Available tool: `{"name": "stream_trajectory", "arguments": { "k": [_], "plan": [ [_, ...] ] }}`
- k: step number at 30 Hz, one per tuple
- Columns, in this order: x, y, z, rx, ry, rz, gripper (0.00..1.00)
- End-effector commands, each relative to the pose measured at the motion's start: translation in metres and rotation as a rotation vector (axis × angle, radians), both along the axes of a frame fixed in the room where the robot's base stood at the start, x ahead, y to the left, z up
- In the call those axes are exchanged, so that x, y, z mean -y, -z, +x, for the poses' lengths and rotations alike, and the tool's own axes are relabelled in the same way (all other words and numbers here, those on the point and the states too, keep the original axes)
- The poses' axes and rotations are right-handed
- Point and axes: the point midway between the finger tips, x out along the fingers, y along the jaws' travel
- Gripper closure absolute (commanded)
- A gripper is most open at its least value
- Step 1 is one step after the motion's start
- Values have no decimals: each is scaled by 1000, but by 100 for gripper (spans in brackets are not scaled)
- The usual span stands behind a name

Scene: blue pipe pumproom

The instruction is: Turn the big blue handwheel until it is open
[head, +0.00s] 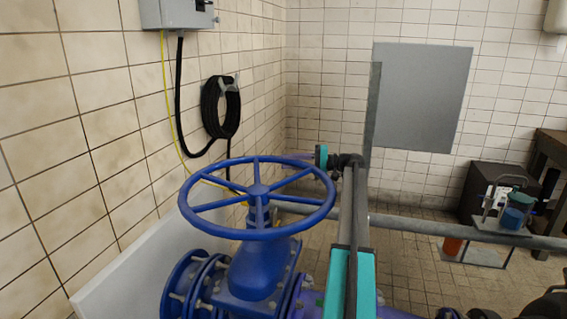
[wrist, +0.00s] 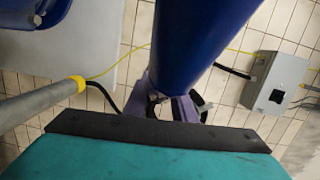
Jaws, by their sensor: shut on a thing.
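The big blue handwheel (head: 257,190) lies roughly level on top of a blue valve body (head: 262,268), left of centre in the head view. Its rim, spokes and hub show. My gripper (head: 303,158) is at the far right part of the rim, and my arm reaches up to it from below. In the wrist view a thick blue part of the wheel (wrist: 195,40) runs down to my purple gripper fingers (wrist: 172,106). The fingers are shut on the rim; their exact contact is partly hidden behind it.
A tiled wall with a coiled black hose (head: 218,108) and a grey box (head: 178,13) stands at left. A grey pipe (head: 440,228) runs across at right. A grey panel (head: 423,97) is at the back. Tiled floor (head: 400,270) shows below the pipe.

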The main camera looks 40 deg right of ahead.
Motion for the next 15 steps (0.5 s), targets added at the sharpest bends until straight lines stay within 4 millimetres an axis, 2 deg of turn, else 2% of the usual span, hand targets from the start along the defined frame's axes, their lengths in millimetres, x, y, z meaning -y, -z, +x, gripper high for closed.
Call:
{"name": "stream_trajectory", "arguments": {
  "k": [12, 13, 15],
  "plan": [
    [-9, -1, 10, 0, -10, -1, 100],
    [-9, -1, 10, 1, -11, 0, 71],
    [-11, -1, 11, 0, -14, 0, 59]
  ]
}}
